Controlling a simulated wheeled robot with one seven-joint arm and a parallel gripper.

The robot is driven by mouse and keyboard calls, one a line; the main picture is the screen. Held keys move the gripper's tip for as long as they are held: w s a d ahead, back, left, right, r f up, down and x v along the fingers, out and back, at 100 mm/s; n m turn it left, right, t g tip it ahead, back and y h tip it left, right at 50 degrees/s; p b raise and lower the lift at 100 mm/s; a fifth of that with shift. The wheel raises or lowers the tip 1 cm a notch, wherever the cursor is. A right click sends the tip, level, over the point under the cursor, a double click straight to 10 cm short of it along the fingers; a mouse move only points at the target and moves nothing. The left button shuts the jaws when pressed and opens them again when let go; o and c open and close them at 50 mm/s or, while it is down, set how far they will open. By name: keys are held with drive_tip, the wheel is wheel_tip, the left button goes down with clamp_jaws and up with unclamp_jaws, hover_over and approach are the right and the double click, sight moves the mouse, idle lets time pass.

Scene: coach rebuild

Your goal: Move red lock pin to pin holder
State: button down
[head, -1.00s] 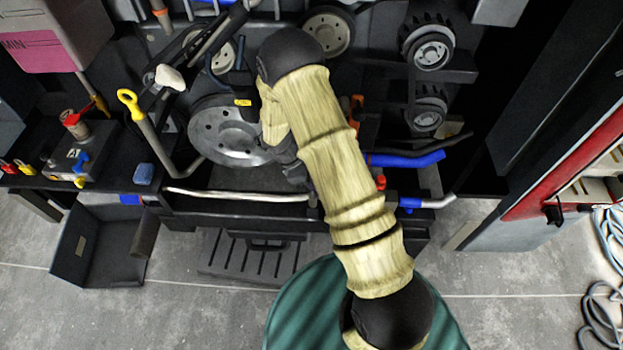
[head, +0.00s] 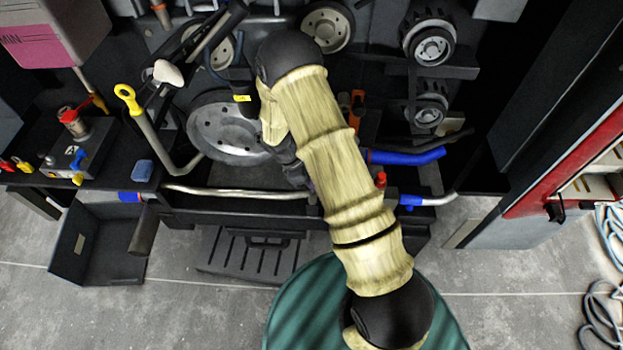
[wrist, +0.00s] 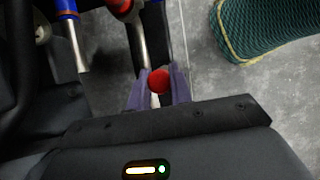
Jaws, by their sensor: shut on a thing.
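My gripper (wrist: 158,94) is in the wrist view, its two grey-purple fingers shut on the red lock pin (wrist: 159,80). Only the pin's round red head shows clearly; the rest is hidden or too small to tell. In the head view my arm covers most of the gripper, which is by the right end of the pale front rail, and the held pin cannot be made out there. I cannot tell for sure which thing is the pin holder.
A separate red knob (head: 381,179) stands right of my arm, near blue hoses (head: 407,157). A silver pipe (head: 235,194) runs along the front edge. A dark open bin (head: 97,245) sits lower left. A black block (head: 80,150) stands on the left bench.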

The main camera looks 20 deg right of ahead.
drive_tip(key=shift+f+b, duration=0.55)
drive_tip(key=shift+f, duration=0.3)
drive_tip(key=c, duration=0.8)
unclamp_jaws()
drive_tip(key=shift+o, duration=0.2)
drive_tip(key=shift+r, duration=0.1)
drive_tip(key=p+v, duration=0.5)
drive_tip(key=v, duration=0.3)
drive_tip(key=shift+p, duration=0.35)
drive_tip(key=b+v, duration=0.2)
drive_tip(key=v, duration=1)
